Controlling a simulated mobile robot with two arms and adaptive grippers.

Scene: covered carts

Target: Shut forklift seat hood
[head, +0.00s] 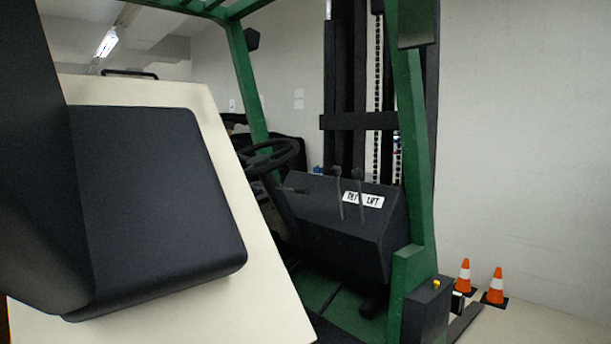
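The forklift's seat hood (255,290) is a cream panel that fills the left of the head view. It is raised and steeply tilted. The black seat cushion (160,190) is fixed on it, and a dark seat back (35,180) rises at the far left. A black bar like a handle (130,73) shows at the hood's upper edge. The space beneath the hood is hidden behind it. Neither of my grippers is in view.
The steering wheel (268,157) and the dark console (345,220) with levers stand right of the hood. Green frame posts (415,150) and the mast (350,60) rise beyond. Two orange cones (496,286) stand on the floor at the right, near a bare wall.

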